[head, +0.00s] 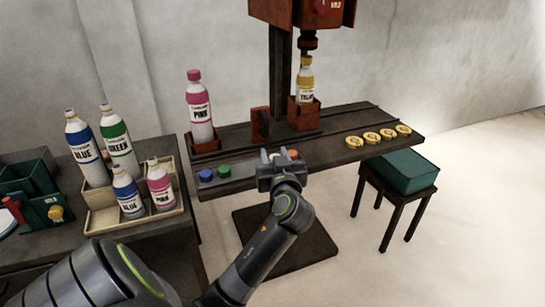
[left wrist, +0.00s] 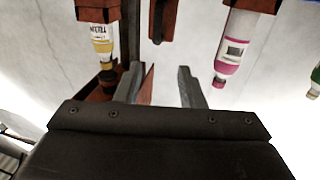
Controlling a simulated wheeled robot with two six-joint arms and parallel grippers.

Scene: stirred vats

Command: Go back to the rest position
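My left gripper (head: 277,160) is in front of the dark bench's front edge, at the middle of the head view. In the left wrist view its two fingers (left wrist: 160,88) stand apart with nothing held between them. That view is upside down, with a yellow-labelled bottle and a pink-labelled bottle beyond the fingers. My right gripper is not in view.
The bench (head: 240,137) bears a pink bottle (head: 199,113), a yellow bottle (head: 305,80) under a red machine (head: 315,14), and several yellow discs (head: 387,133). Left, a tray (head: 105,219) holds bottles. A stool (head: 399,198) bears a teal box (head: 403,169). Floor at right is clear.

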